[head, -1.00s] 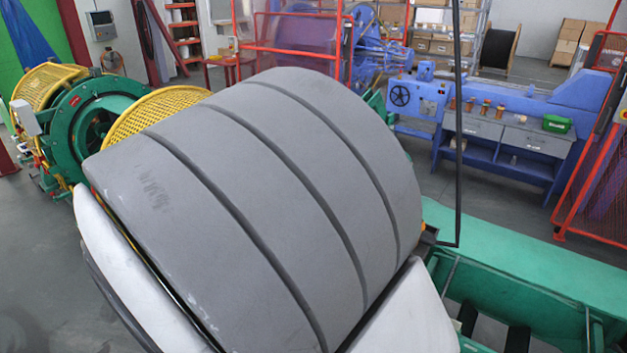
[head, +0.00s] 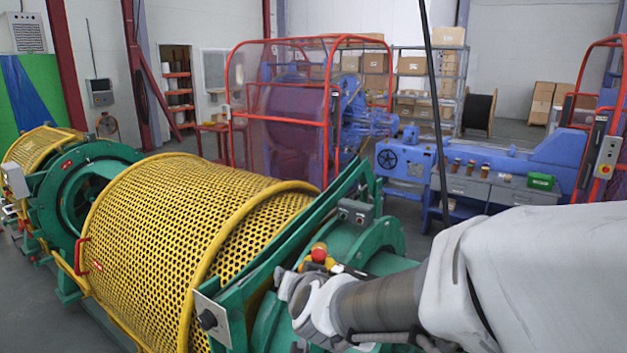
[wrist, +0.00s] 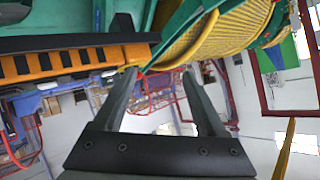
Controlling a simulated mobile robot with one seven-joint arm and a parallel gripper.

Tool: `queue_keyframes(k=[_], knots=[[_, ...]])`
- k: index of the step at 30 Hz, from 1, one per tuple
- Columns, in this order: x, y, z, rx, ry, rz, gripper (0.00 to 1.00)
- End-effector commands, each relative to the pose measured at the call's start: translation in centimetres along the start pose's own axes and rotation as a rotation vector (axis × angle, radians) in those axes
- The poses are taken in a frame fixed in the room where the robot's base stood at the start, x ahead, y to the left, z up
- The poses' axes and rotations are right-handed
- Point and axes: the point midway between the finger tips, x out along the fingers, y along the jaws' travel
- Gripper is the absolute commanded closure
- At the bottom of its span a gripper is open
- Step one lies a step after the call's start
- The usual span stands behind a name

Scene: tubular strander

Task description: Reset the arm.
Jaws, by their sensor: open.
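My gripper (wrist: 160,88) shows in the wrist view, its two dark fingers spread apart with nothing between them. In the head view my arm comes in from the lower right, over the green machine frame; I cannot make out the fingers there. The wrist picture looks turned over. In it, the green frame (wrist: 190,28) and yellow mesh guard (wrist: 225,38) lie beyond the fingers, with no clear contact.
The yellow perforated guard (head: 170,235) and green strander frame (head: 300,262) stand close on the left. A red-yellow button (head: 319,253) sits near my arm. Behind are a red-framed cage (head: 283,41), a blue machine (head: 470,185) and shelving with boxes (head: 412,66).

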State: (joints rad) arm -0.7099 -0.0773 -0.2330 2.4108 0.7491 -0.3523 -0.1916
Motion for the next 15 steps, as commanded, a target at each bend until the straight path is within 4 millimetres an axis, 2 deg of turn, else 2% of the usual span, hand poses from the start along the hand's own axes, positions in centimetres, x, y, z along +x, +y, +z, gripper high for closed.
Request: queue_keyframes(k=[3,8,15], knots=[[-2.3,0.7,-0.7,-0.009,-0.067,-0.048,0.26],[-5.8,2.1,-0.6,-0.053,-0.166,-0.079,0.26],[-11.8,6.0,0.6,-0.145,-0.31,-0.03,0.26]])
